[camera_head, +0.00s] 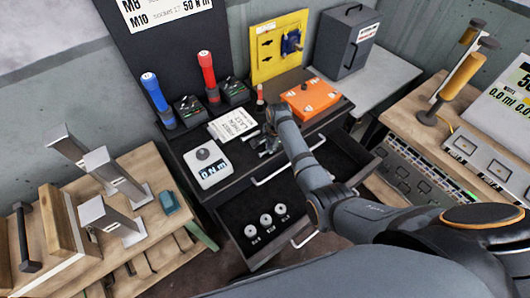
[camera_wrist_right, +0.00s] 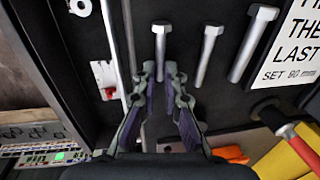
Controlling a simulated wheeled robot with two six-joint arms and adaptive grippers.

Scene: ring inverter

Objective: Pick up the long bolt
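In the right wrist view three grey hex-headed bolts lie side by side on a dark surface. The right-hand bolt (camera_wrist_right: 250,45), beside the white card, looks the longest. The middle bolt (camera_wrist_right: 208,55) looks shorter. The left bolt (camera_wrist_right: 160,48) lies in line with the gap between my right gripper's fingers, its lower end hard to make out. My right gripper (camera_wrist_right: 161,70) is open, with nothing visibly held. In the head view the right gripper (camera_head: 264,142) is low over the black cabinet top, and it hides the bolts there. My left gripper is not in view.
A white card (camera_head: 232,124) and a torque meter (camera_head: 207,164) stand left of the gripper. An orange box (camera_head: 310,98) is to its right. Blue (camera_head: 155,92) and red (camera_head: 207,70) tools stand behind. An open drawer (camera_head: 300,205) with three washers is below.

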